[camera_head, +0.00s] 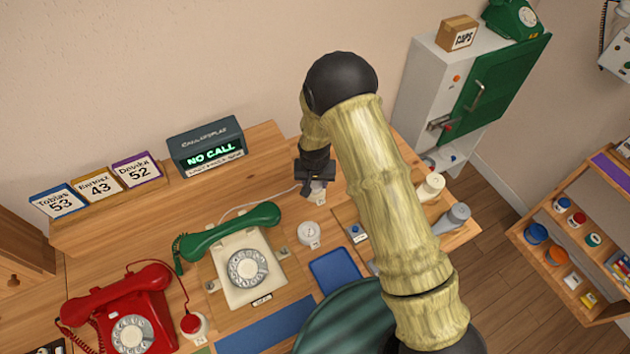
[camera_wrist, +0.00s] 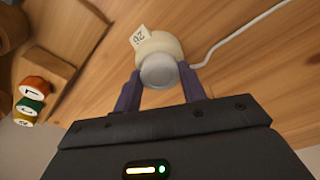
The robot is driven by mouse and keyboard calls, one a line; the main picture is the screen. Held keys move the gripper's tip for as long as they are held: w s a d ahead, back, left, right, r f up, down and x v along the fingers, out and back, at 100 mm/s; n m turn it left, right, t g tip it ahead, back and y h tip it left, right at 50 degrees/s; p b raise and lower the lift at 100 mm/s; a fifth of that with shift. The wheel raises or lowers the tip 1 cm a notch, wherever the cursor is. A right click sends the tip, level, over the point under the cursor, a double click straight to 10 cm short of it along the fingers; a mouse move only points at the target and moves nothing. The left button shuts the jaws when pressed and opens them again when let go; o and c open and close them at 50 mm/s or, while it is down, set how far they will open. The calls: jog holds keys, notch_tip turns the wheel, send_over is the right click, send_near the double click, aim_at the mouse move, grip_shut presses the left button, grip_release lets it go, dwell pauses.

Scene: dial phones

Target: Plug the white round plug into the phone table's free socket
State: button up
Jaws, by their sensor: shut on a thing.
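My gripper (camera_head: 316,176) is over the back part of the wooden table (camera_head: 235,195), beside the call display. It is shut on the white round plug (camera_head: 319,194). In the wrist view the plug (camera_wrist: 160,52) sits between the two dark fingers of my gripper (camera_wrist: 160,88), with a small numbered tag and a white cord (camera_wrist: 240,35). In the head view the cord (camera_head: 262,201) runs left towards the cream phone (camera_head: 245,266) with the green handset. A pale round piece (camera_head: 310,233) lies below the gripper. I cannot tell which fitting is the free socket.
The red phone (camera_head: 130,318) stands at the left front. The call display (camera_head: 206,147) reads NO CALL. A blue pad (camera_head: 335,269) lies in front of the gripper. White and grey round-topped pieces (camera_head: 431,187) stand at the right, partly beside my arm. A cabinet (camera_head: 440,95) stands beyond.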

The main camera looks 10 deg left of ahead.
jog(key=shift+f, duration=0.2)
jog(key=o, duration=1)
jog(key=shift+c, duration=0.2)
jog(key=shift+r, duration=0.15)
notch_tip(320, 180, up, 17)
jog(key=s+b, duration=0.2)
jog(key=shift+s+d+b, duration=0.15)
jog(key=shift+s+b, duration=0.15)
jog(key=shift+b, duration=0.05)
jog(key=shift+d, duration=0.1)
